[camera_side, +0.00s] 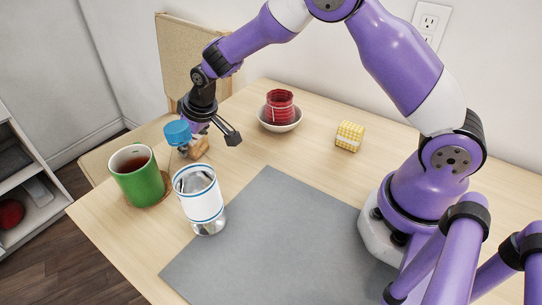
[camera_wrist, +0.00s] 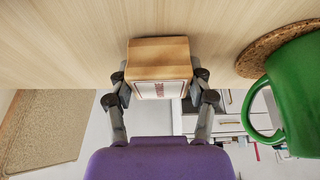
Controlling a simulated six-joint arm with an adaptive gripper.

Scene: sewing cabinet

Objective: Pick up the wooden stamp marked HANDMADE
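The wooden stamp (camera_wrist: 158,50) is a light-brown block on the table. In the wrist view its pale label with red lettering is turned towards me; the letters are too small to read surely. In the side view the stamp (camera_side: 200,146) shows partly, behind a bottle and beneath my gripper. My gripper (camera_side: 212,142) is open, its fingers spread. In the wrist view my gripper (camera_wrist: 160,78) has a finger on either side of the stamp's near part. I cannot tell whether either finger touches it.
A clear bottle (camera_side: 202,196) with a blue cap stands close in front of the stamp. A green mug (camera_side: 140,185) stands on a cork coaster left of it. A red ribbed item (camera_side: 279,103) in a white bowl and a yellow checked block (camera_side: 349,136) lie farther right. The grey mat (camera_side: 275,240) is mostly clear.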

